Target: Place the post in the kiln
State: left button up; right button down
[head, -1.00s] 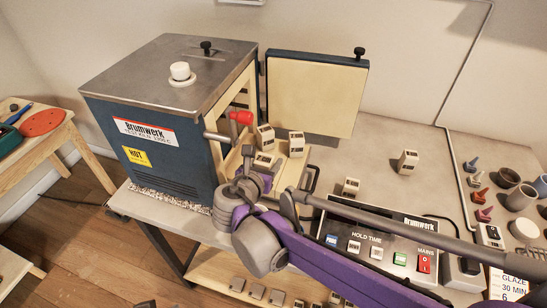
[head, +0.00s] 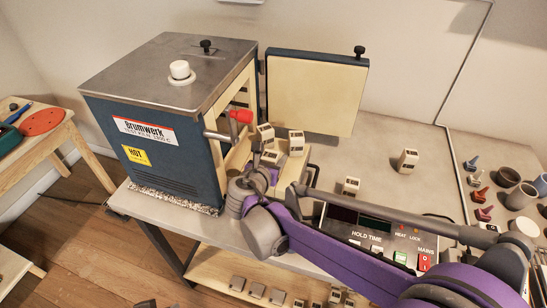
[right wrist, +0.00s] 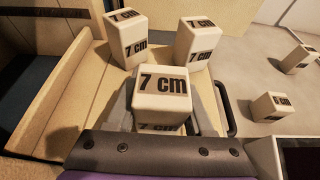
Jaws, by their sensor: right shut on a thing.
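The kiln (head: 150,120) is a blue box with a steel top at the left in the head view. Its cream-lined door (head: 315,92) stands open at the right of the opening. My right gripper (head: 268,168) is at the opening's front, shut on a white post (right wrist: 165,88) marked 7 cm, which also shows in the head view (head: 271,157). Two more 7 cm posts stand behind it, one at the left (right wrist: 127,38) and one at the right (right wrist: 197,42), on a cream shelf (right wrist: 80,105). The held post's underside is hidden. My left gripper is out of view.
A control box (head: 375,240) with buttons stands in front of the door, partly behind my right arm. Loose posts (head: 407,161) (head: 350,187) lie on the grey table. More blocks (head: 256,291) sit on a lower wooden shelf. Cones and cups (head: 507,178) are at the right.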

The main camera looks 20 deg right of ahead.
jog(key=shift+c, duration=1.4)
grip_release()
jog(key=shift+s+a+r, duration=0.15)
jog(key=shift+r, duration=0.1)
jog(key=v, duration=1.1)
jog(key=shift+s+a+p, duration=0.2)
jog(key=shift+s+p, duration=0.05)
jog(key=shift+p, duration=0.1)
